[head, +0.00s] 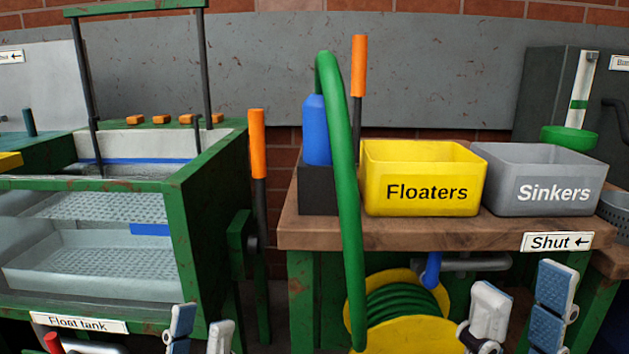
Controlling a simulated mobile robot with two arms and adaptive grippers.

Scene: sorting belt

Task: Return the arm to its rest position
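My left gripper (201,330) shows at the bottom edge, in front of the lower right corner of the green-framed float tank (190,230). Its two fingertips stand apart with nothing between them. My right gripper (522,308) is at the bottom right, in front of the wooden bench (430,234) and below the "Shut" sign (557,242). Its white fingers with blue pads are spread wide and hold nothing. The arms behind both grippers are mostly cut off by the bottom edge.
A yellow "Floaters" bin (421,150) and a grey "Sinkers" bin (545,155) stand on the bench. A green hose (345,200) arches down past a blue bottle (316,130) to a yellow reel (425,332). Orange-handled levers (257,145) stand upright nearby.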

